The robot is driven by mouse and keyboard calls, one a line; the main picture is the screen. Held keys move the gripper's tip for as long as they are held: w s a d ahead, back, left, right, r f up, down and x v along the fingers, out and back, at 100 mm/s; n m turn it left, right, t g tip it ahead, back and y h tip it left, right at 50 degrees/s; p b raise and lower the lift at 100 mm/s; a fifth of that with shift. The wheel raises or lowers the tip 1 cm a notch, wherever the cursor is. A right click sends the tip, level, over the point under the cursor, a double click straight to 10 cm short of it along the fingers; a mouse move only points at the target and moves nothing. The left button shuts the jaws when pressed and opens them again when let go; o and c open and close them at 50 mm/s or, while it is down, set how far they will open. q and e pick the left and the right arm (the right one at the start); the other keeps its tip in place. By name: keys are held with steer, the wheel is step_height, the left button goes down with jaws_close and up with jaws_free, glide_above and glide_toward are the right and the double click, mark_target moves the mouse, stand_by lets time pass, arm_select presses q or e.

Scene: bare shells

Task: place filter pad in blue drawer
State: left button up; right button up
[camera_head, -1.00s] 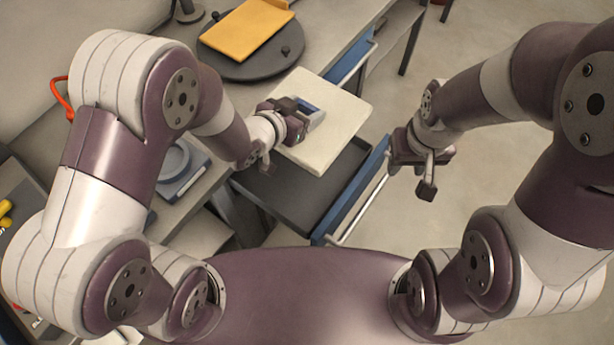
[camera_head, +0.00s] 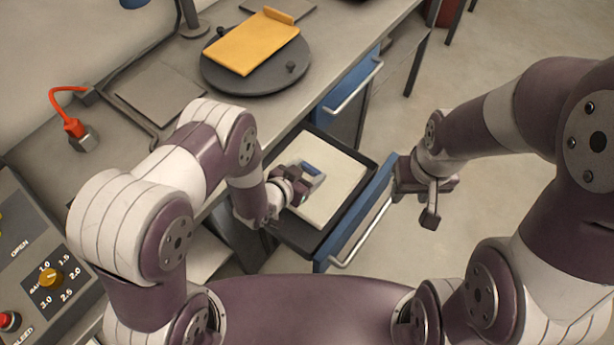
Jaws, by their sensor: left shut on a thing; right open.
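The filter pad (camera_head: 335,187) is a flat cream square. It lies level within the outline of the open blue drawer (camera_head: 357,222), which has a dark interior and a blue front with a pale bar handle. I cannot tell whether the pad touches the drawer floor. My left gripper (camera_head: 308,181) is shut on the pad, at its left part, and hides a bit of it. My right gripper (camera_head: 437,197) is open and empty, just to the right of the drawer front.
A second blue drawer (camera_head: 350,88) is shut farther back under the bench. On the bench stand a round dark turntable (camera_head: 255,73) with a yellow plate (camera_head: 258,42), and an orange-red cable (camera_head: 68,112). A control panel (camera_head: 45,262) is at the left. Floor at the right is clear.

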arm_select(q)
step_height(320, 180, down, 2)
steer(key=shift+w+f, duration=0.1)
